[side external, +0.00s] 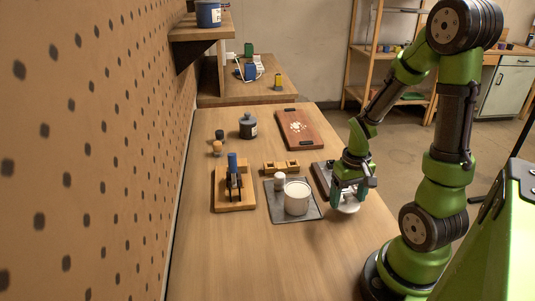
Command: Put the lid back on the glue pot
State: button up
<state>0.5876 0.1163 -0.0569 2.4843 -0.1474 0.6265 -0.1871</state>
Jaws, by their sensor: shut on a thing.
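A white round pot (297,199), which looks like the glue pot, stands upright on a grey mat (283,214). My gripper (347,198) is to the right of the pot, apart from it and beyond the mat's right edge. It points down and is shut on a whitish round piece that looks like the lid (347,209). The fingers hide part of the lid, and I cannot tell whether it touches the table. The pot's top appears pale; its inside is not clear from here.
A small white jar (280,182) stands close behind the pot. A wooden stand with a blue-handled tool (233,170) is to the left, a wooden block (281,168) behind. A dark board (321,177) lies behind my gripper. The table's front is clear. A pegboard wall (90,150) bounds the left.

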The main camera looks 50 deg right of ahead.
aim_at(298, 190)
notch_tip(298, 190, up, 6)
jog(key=shift+w+a+f, duration=0.1)
jog(key=shift+f, duration=0.05)
jog(key=w+a+r+n, duration=0.1)
jog(key=w+a+n, duration=0.1)
jog(key=w, duration=0.1)
jog(key=w+a+r+n, duration=0.1)
jog(key=w, duration=0.3)
jog(key=w+a+r+n, duration=0.2)
jog(key=w, duration=0.2)
jog(key=shift+w+a+n, duration=0.25)
jog(key=shift+a+n, duration=0.05)
jog(key=shift+a, duration=0.05)
jog(key=shift+n, duration=0.3)
jog(key=shift+w+f, duration=0.15)
jog(key=shift+f, duration=2.8)
jog(key=shift+f, duration=0.15)
jog(key=o, duration=1)
